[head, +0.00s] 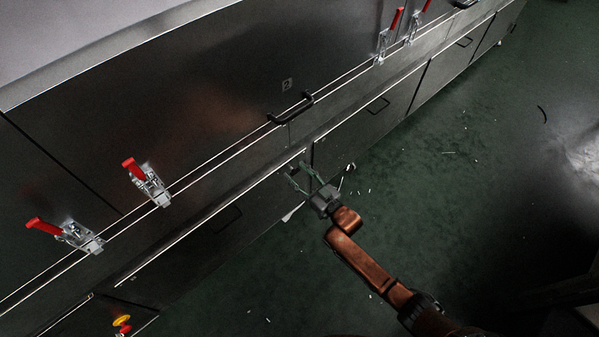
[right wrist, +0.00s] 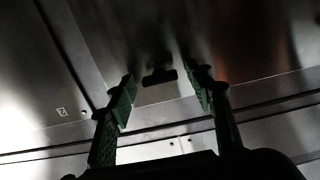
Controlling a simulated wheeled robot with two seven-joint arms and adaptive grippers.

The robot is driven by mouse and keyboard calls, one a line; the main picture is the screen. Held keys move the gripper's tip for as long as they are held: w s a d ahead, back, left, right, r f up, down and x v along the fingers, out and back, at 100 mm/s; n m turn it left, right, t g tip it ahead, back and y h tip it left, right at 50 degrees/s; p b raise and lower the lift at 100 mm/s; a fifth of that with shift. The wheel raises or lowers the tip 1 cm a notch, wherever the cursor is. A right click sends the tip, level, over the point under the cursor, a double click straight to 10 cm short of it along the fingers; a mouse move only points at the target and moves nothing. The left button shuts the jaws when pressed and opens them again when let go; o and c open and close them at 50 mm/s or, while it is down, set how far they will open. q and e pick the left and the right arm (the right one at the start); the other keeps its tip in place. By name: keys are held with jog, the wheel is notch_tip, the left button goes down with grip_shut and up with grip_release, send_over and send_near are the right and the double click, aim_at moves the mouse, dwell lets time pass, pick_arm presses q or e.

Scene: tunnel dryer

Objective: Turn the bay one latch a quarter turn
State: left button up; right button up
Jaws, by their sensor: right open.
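Several red-handled latches sit along the dark metal machine front in the head view. Two are at left, a lower one (head: 78,235) and a higher one (head: 149,184); two more, one (head: 384,42) beside another (head: 413,27), are at the top. I cannot read which is bay one's. My right gripper (head: 298,168) is open and empty, low in front of the machine, apart from these latches. In the right wrist view its fingers (right wrist: 162,84) are spread, with a dark handle-like bar (right wrist: 159,76) on the metal beyond. My left gripper is out of view.
A black bar handle (head: 291,108) is on the upper panel, below a small square mark (head: 287,85). Lower doors carry pulls, one (head: 378,106) to the right. A yellow knob (head: 122,320) is at bottom left. The green floor (head: 470,170) is mostly open, with scattered pale bits.

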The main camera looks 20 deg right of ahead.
jog(key=shift+c, duration=0.3)
jog(key=shift+d, duration=0.1)
jog(key=c, duration=1.1)
jog(key=shift+d, duration=0.3)
jog(key=shift+a, duration=0.1)
